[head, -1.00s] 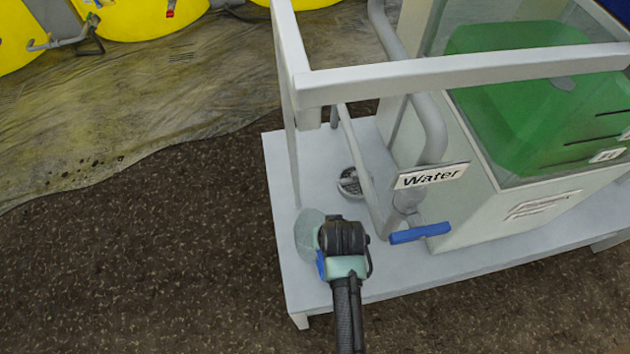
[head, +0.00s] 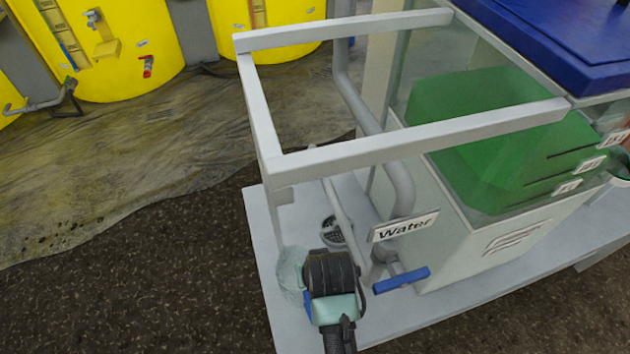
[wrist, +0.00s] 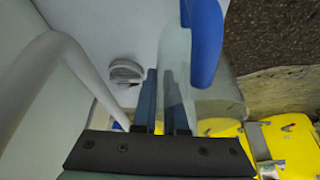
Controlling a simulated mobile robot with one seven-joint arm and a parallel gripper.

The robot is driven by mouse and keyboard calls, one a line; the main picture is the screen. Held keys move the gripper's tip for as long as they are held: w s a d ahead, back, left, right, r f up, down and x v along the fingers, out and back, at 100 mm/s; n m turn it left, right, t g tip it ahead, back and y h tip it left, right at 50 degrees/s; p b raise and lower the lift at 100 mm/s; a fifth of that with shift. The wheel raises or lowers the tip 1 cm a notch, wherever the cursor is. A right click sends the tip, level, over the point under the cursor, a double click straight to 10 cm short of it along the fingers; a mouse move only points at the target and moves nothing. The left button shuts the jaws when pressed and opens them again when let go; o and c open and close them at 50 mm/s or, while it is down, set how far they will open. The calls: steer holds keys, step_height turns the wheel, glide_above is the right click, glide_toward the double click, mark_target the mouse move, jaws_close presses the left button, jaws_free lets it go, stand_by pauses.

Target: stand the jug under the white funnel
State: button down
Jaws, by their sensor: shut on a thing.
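The jug (head: 290,272) is a translucent grey-green vessel, partly hidden behind my wrist in the head view. It is at the front left part of the skid's pale platform; I cannot tell whether it touches the platform. In the wrist view its clear body (wrist: 177,55) and blue handle (wrist: 205,45) show. My gripper (wrist: 163,88) is shut on the jug, with its dark blue fingers against it. The fingertips are hidden in the head view.
A pale frame (head: 420,135) stands over the platform (head: 262,225). A grey pipe (head: 400,190) with a "Water" sign (head: 405,227) and blue valve handle (head: 401,280) is just right of my gripper. A round grate (head: 333,233) lies behind. Open dark floor is left.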

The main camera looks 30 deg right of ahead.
mark_target(277, 273)
steer(key=a+r, duration=0.2)
steer(key=w+a+r+n, duration=0.1)
steer(key=a+r, duration=0.1)
steer(key=a, duration=0.1)
steer(key=a+r+n+y, duration=0.1)
steer(key=a+r, duration=0.1)
steer(key=shift+w+a, duration=0.15)
steer(key=shift+w, duration=0.25)
steer(key=s+a+r+n+y+p, duration=0.1)
steer(key=s+a+r+n+p, duration=0.1)
steer(key=a+r+p, duration=0.7)
steer(key=p, duration=0.3)
steer(key=shift+s+a+r+n+p, duration=0.3)
steer(key=shift+s+a+r+n, duration=0.05)
steer(key=shift+s+n, duration=0.05)
steer(key=shift+f, duration=0.15)
